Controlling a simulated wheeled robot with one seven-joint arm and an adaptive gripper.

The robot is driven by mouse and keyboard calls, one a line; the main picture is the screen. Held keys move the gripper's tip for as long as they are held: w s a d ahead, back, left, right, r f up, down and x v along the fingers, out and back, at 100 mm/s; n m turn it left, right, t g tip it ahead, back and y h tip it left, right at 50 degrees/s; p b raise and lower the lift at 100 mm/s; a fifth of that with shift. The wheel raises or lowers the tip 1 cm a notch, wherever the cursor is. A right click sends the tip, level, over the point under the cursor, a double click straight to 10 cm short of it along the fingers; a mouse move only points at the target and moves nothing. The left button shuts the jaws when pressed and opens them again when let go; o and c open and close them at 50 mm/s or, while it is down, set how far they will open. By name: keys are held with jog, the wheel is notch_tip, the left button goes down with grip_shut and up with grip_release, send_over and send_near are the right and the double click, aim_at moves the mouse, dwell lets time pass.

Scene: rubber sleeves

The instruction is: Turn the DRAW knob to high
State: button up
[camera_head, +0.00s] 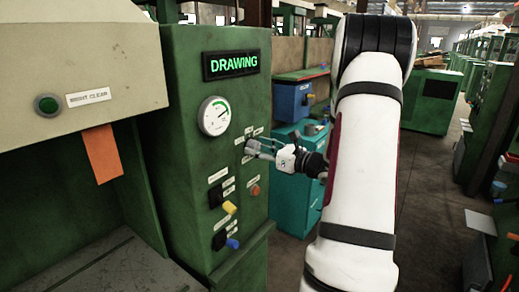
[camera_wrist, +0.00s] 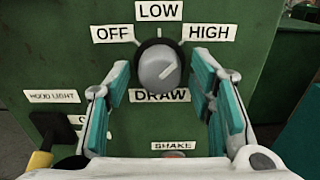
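The grey DRAW knob (camera_wrist: 158,66) sits on the green machine panel, with OFF, LOW (camera_wrist: 158,11) and HIGH (camera_wrist: 208,30) labels around it. My gripper (camera_wrist: 160,80) is open, with one teal-padded finger on each side of the knob and small visible gaps between. In the head view, my gripper (camera_head: 262,147) is at the panel's right part and hides the knob. A lit green DRAWING sign (camera_head: 233,64) is above a round gauge (camera_head: 214,116).
Below the knob are a SHAKE label (camera_wrist: 173,146) and, in the head view, an orange button (camera_head: 254,191), a yellow-handled switch (camera_head: 229,207) and a blue-handled switch (camera_head: 232,244). A teal cabinet (camera_head: 291,190) stands behind my gripper.

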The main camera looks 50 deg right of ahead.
jog(key=shift+s, duration=0.15)
jog(key=s, duration=1.1)
jog(key=shift+s+d, duration=0.35)
jog(key=shift+d, duration=0.1)
